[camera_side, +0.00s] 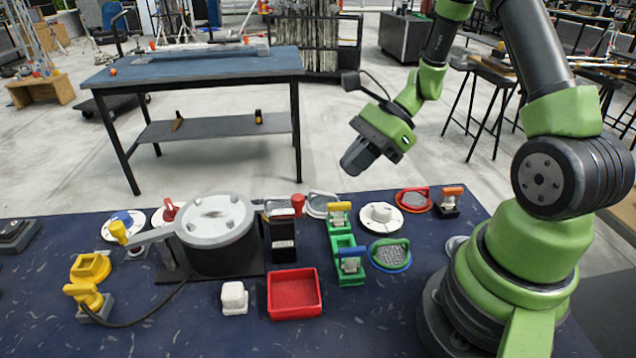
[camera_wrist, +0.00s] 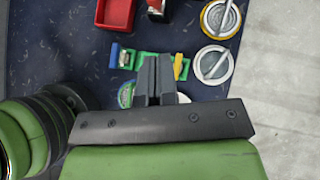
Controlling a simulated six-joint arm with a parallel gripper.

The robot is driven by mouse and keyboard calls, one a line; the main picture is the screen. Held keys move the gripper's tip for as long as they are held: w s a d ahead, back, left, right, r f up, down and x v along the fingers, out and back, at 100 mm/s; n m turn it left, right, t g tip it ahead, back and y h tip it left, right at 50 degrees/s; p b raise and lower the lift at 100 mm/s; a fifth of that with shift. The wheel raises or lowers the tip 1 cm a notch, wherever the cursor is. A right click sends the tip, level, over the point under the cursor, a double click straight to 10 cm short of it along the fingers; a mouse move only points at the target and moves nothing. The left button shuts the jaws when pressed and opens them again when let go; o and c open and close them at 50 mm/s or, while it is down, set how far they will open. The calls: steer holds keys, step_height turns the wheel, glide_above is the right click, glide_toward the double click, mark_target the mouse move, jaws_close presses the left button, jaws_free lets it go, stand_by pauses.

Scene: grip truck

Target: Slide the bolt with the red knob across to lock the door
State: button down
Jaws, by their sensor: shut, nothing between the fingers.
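A red knob (camera_side: 297,203) stands at the upper right of a small upright black block (camera_side: 283,240) in the side view. A short bar runs along the top of the block. The bolt's exact position is too small to tell. The black block also shows cut off at the top edge of the wrist view (camera_wrist: 156,14), with a little red on it. My gripper (camera_side: 356,160) hangs in the air above and to the right of the block, clear of everything. In the wrist view its two fingers (camera_wrist: 154,78) are together, with nothing between them.
A red tray (camera_side: 294,310) sits in front of the block and a large round drum (camera_side: 216,240) stands left. Green fixtures (camera_side: 345,268) with yellow and blue handles stand close at right. A white block (camera_side: 234,297) lies left of the tray.

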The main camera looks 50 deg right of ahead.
steer(key=w+a+f, duration=0.2)
steer(key=w+a, duration=0.1)
steer(key=a, duration=0.3)
steer(key=shift+f, duration=0.25)
steer(key=shift+w+a, duration=1.1)
steer(key=shift+w, duration=0.05)
